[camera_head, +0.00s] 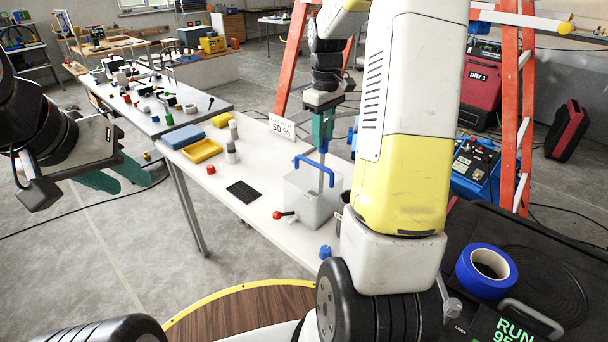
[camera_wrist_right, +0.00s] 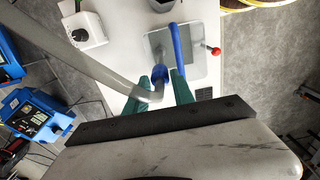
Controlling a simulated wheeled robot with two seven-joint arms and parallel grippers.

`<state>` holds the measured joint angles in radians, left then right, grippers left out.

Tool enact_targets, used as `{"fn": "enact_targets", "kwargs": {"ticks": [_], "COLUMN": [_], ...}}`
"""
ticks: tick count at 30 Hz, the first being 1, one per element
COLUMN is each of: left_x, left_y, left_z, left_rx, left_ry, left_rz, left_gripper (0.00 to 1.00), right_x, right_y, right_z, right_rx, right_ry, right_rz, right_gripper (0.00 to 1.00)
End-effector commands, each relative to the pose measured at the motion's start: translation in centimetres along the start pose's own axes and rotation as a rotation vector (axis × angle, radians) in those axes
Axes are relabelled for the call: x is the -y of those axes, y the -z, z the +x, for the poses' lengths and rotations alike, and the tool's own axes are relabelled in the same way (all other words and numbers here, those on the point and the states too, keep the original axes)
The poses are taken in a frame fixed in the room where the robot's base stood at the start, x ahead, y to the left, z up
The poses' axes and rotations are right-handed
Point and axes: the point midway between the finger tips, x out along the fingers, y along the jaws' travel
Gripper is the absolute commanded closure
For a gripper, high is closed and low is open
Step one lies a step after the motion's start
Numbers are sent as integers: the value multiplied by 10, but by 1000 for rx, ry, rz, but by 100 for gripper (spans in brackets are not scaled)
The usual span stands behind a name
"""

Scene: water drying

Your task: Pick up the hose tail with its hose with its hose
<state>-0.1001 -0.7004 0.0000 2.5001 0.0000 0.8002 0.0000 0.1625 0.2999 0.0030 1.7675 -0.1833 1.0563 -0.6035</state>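A hose tail shows in the right wrist view as a blue end piece (camera_wrist_right: 159,74) joined to a grey hose (camera_wrist_right: 75,52) that runs off to the upper left. My right gripper (camera_head: 322,140) is above a grey box-shaped tank (camera_head: 312,203) in the head view. Its teal fingers (camera_wrist_right: 168,80) stand on either side of the blue end piece; whether they press on it is unclear. A blue bent tube (camera_head: 318,163) rises over the tank. My left gripper (camera_head: 115,178) hangs at the left, off the table, with its teal fingers apart and nothing between them.
An orange ladder (camera_head: 507,105) stands behind. Blue tape (camera_head: 487,270) lies on a black case at the right.

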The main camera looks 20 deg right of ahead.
Motion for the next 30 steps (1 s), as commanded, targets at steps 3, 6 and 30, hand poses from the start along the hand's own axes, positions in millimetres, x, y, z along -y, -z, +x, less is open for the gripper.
{"fn": "enact_targets", "kwargs": {"ticks": [3, 6, 30], "left_x": [0, 0, 0], "left_y": [0, 0, 0], "left_z": [0, 0, 0], "left_rx": [0, 0, 0], "left_ry": [0, 0, 0], "left_rz": [0, 0, 0], "left_gripper": [64, 64, 64], "right_x": [1, 2, 2], "right_y": [-3, -6, -4], "right_z": [16, 32, 51], "right_rx": [3, 3, -1], "right_ry": [2, 3, 0], "right_rz": [1, 1, 1], "right_gripper": [70, 70, 100]}}
